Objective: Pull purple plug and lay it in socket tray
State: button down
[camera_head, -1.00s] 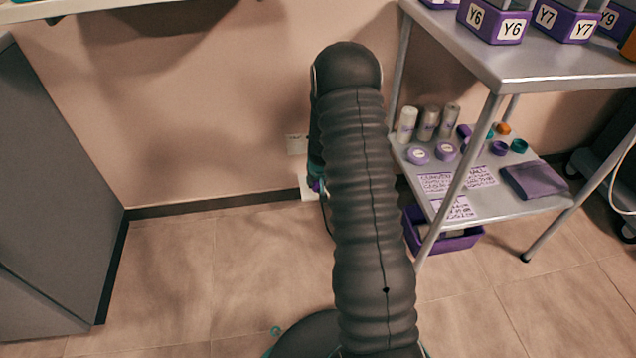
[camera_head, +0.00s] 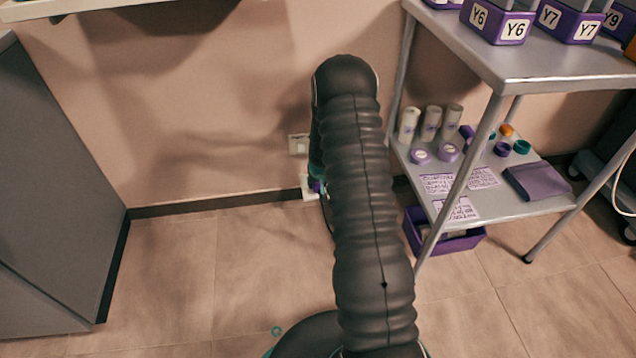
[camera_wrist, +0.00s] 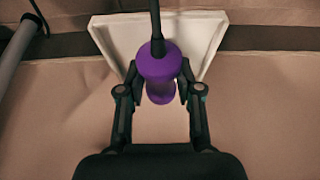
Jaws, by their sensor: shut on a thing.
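The purple plug (camera_wrist: 160,66) sits between my fingertips in the wrist view, with its dark cable running up from it. My gripper (camera_wrist: 159,80) is shut on the plug. The white socket tray (camera_wrist: 112,35) shows behind the plug, with raised sloping sides; I cannot tell whether the plug touches it. In the head view a bit of the tray (camera_head: 308,193) shows low by the wall, left of my arm. A small purple bit of the plug (camera_head: 318,186) shows there too. My arm hides most of my gripper in that view. A pale wall socket (camera_head: 298,144) is above the tray.
A metal table (camera_head: 560,70) with purple-based boxes stands on the right. Its lower shelf (camera_head: 500,205) holds bottles, caps, labels and a purple cloth. A purple bin (camera_head: 470,241) is under it. A grey cabinet (camera_head: 50,200) stands left.

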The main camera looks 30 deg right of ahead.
dwell(0.3)
jog(key=c, duration=0.7)
grip_release()
jog(key=shift+r, duration=0.1)
